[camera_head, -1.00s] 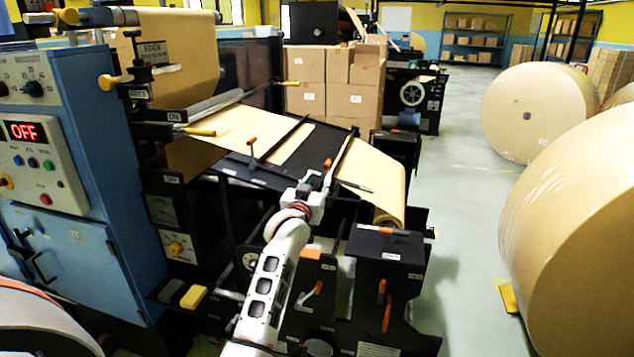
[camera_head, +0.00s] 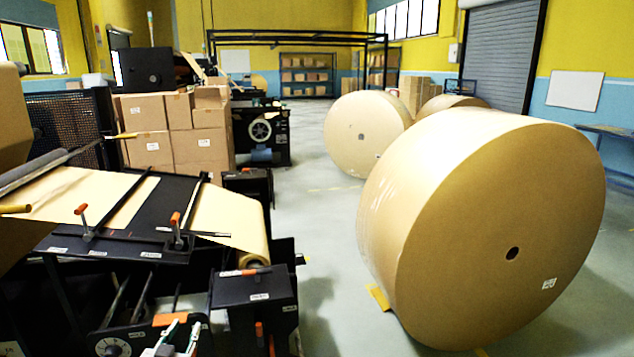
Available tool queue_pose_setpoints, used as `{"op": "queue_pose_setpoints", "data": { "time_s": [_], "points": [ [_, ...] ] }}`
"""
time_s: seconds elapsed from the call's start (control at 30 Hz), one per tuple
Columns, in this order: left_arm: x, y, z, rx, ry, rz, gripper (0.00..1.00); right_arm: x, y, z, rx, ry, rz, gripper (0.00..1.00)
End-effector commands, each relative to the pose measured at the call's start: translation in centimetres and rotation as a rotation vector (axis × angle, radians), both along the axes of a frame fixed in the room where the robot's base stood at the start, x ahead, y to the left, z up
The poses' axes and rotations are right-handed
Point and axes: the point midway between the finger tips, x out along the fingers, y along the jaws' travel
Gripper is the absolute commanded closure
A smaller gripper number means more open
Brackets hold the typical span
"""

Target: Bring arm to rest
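My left gripper (camera_head: 182,334) shows at the bottom edge, left of centre, in front of the machine. Only its end is in view, with two pale fingers standing apart and nothing seen between them. The rest of the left arm is below the picture. The machine's black table (camera_head: 124,207) lies behind and above the gripper, with the kraft paper web (camera_head: 228,217) running over it and down its right end. My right gripper is not in view.
A large kraft roll (camera_head: 540,200) stands on the floor at the right, with another roll (camera_head: 365,133) behind it. Stacked cartons (camera_head: 150,147) stand behind the machine. Grey floor (camera_head: 312,215) is clear between machine and rolls. A yellow wedge (camera_head: 379,297) sits by the large roll.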

Motion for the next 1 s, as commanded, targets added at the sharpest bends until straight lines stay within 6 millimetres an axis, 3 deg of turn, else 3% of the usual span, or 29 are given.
{"op": "queue_pose_setpoints", "data": {
  "time_s": [0.03,0.2,0.3,0.5,0.6,0.7,1.0],
  "points": [
    [-2.7,-1.2,-2.8,0.012,0.043,-0.030,0.70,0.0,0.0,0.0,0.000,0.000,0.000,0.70],
    [-11.4,-5.3,-9.7,0.026,0.161,-0.129,0.70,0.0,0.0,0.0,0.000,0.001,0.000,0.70],
    [-16.9,-7.8,-12.9,0.022,0.230,-0.186,0.70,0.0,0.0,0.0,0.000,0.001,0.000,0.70],
    [-26.0,-11.7,-16.6,-0.005,0.334,-0.276,0.70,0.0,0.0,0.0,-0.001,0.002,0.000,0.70],
    [-28.7,-12.8,-17.3,-0.016,0.363,-0.299,0.70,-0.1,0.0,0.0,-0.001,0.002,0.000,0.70],
    [-29.9,-13.4,-17.6,-0.022,0.377,-0.311,0.70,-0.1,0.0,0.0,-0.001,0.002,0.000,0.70],
    [-30.1,-13.5,-17.6,-0.023,0.378,-0.313,0.70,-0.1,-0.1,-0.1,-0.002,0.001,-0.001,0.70]
  ]
}}
